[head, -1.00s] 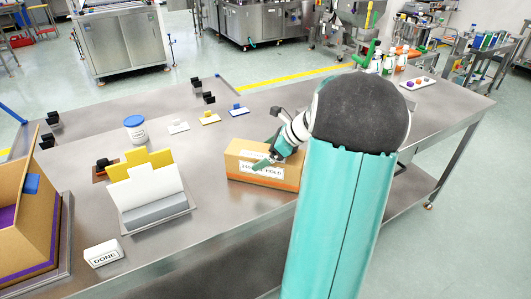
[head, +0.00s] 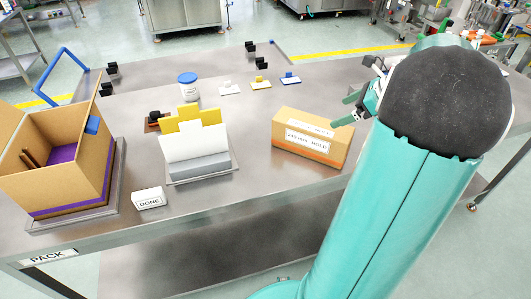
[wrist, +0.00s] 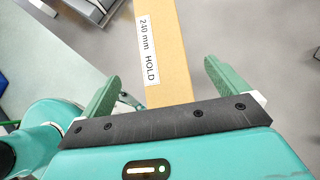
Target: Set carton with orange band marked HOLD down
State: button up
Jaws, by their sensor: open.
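The carton with the orange band marked HOLD (head: 308,140) stands on the steel table, right of the middle in the head view. In the wrist view the carton (wrist: 165,50) shows its long tan face with a "240 mm HOLD" label. My gripper (wrist: 170,80) is open, with one green finger on each side of the carton's near end and a gap at both. In the head view my gripper (head: 350,108) is at the carton's upper right end, partly hidden behind my arm.
A white and yellow card holder (head: 195,145) stands left of the carton. A DONE block (head: 149,198), an open box with purple lining (head: 85,200) and a blue-lidded jar (head: 188,88) are further left. Small colored tags (head: 260,83) lie behind. Table in front of the carton is clear.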

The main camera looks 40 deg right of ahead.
jog(key=w+a+r+n+g+h, duration=0.1)
jog(key=a+n+g, duration=0.1)
jog(key=a+n, duration=0.75)
jog(key=w+a+r+n+g+h, duration=0.15)
jog(key=a+n, duration=0.25)
jog(key=a, duration=1.1)
jog(key=s+a+n+h, duration=0.1)
jog(key=s+a+n, duration=0.3)
jog(key=a+n, duration=0.3)
jog(key=s+a+n+t, duration=0.1)
jog(key=s+a+n, duration=0.3)
jog(key=a+n, duration=0.4)
jog(key=shift+s+f+n+h, duration=0.3)
jog(key=shift+f+n+h, duration=0.1)
jog(key=shift+n, duration=0.55)
